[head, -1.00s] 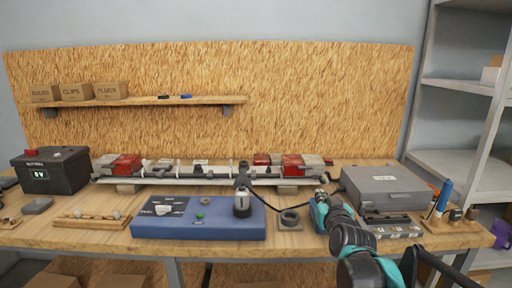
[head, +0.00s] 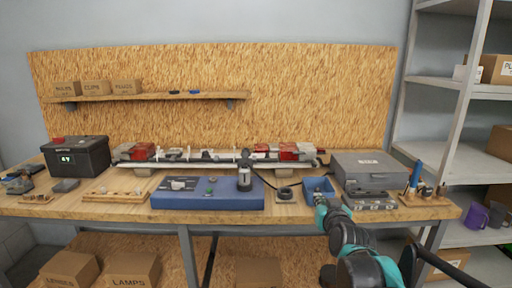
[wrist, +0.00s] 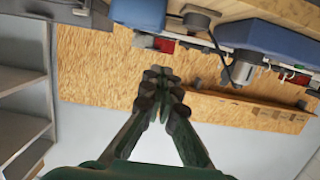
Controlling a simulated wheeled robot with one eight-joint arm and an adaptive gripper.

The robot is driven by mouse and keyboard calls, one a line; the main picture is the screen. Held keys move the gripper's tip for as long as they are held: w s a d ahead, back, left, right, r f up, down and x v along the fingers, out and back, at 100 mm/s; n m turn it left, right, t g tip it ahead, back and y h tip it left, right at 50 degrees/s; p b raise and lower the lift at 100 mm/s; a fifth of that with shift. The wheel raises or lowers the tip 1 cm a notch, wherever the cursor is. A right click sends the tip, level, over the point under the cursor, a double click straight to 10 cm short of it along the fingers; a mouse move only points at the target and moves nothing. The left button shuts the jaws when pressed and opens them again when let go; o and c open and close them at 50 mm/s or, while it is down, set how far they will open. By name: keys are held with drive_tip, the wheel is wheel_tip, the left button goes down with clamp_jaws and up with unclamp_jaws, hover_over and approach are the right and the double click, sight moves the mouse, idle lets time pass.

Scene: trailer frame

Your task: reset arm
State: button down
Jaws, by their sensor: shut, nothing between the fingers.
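My arm reaches up from the lower right in the head view, with its teal and black end (head: 333,216) in front of the bench's front edge, just below a blue bin (head: 320,189). The fingertips cannot be made out there. In the wrist view my gripper (wrist: 160,82) shows dark fingers that come together at the tips, shut and empty. Beyond them is the chipboard back panel (wrist: 95,70); the scene appears upside down in this view.
A blue control box (head: 207,198), a light bar (head: 205,163), a grey case (head: 368,170) and a black battery box (head: 85,155) are on the wooden bench. Grey shelving (head: 455,158) stands at the right, with a purple cup (head: 477,217). Boxes (head: 135,270) lie below.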

drive_tip(key=s+f+g, duration=0.4)
drive_tip(key=f+g, duration=0.1)
drive_tip(key=f, duration=0.5)
drive_tip(key=s+f+g, duration=0.5)
drive_tip(key=f+g, duration=0.1)
drive_tip(key=f, duration=0.4)
drive_tip(key=shift+s+a, duration=0.15)
